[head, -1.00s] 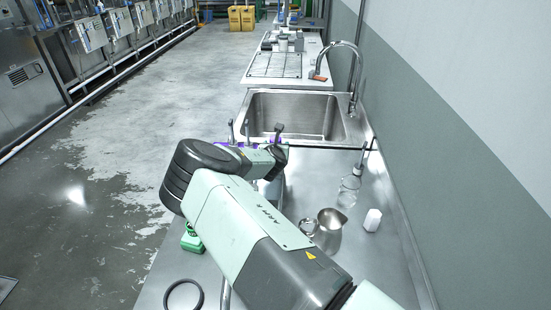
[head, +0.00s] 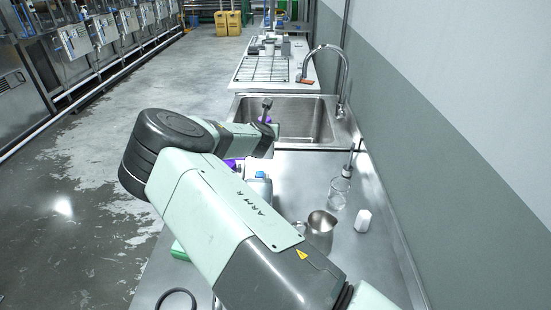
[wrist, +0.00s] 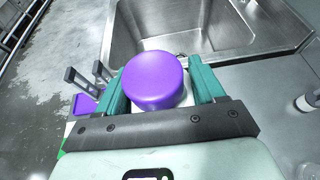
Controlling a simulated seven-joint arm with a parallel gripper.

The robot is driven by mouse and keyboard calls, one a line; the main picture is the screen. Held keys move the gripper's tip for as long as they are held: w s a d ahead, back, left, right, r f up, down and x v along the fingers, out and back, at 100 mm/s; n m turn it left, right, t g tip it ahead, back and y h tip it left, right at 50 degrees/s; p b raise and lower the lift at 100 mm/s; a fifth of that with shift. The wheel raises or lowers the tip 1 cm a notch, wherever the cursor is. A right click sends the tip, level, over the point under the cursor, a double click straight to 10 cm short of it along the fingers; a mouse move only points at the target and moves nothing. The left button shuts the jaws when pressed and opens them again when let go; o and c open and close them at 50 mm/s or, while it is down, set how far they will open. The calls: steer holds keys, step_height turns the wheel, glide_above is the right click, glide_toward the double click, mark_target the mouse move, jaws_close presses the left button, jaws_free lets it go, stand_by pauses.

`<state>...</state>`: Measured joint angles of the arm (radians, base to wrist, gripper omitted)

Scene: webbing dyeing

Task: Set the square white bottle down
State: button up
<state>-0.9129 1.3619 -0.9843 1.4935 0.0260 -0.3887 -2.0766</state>
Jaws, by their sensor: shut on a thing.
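The square white bottle shows in the wrist view as a large round purple cap (wrist: 155,78) with a little white body around its lower edge. My gripper (wrist: 163,92) is shut on it, with one teal finger on each side of the cap. The bottle's lower part and base are hidden, so I cannot tell whether it touches the counter. In the head view my arm covers most of the gripper and the held bottle. The steel counter (head: 300,182) lies below, with the sink just beyond.
The sink (head: 300,120) opens at the counter's far end. A metal pitcher (head: 320,234), a clear glass vessel (head: 338,192) and a small white block (head: 362,221) stand on the right, near the wall. A green object (head: 179,251) and a dark ring (head: 176,294) are at front left.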

steer(key=s+d+m+g+h, duration=0.8)
steer(key=s+d+m+h, duration=0.1)
steer(key=d+m+h, duration=0.35)
step_height(320, 180, down, 9)
steer(key=a, duration=0.1)
steer(key=shift+s+m, duration=0.3)
steer(key=shift+m, duration=0.05)
steer(key=shift+f, duration=0.1)
steer(key=o, duration=1.4)
steer(key=shift+y, duration=0.25)
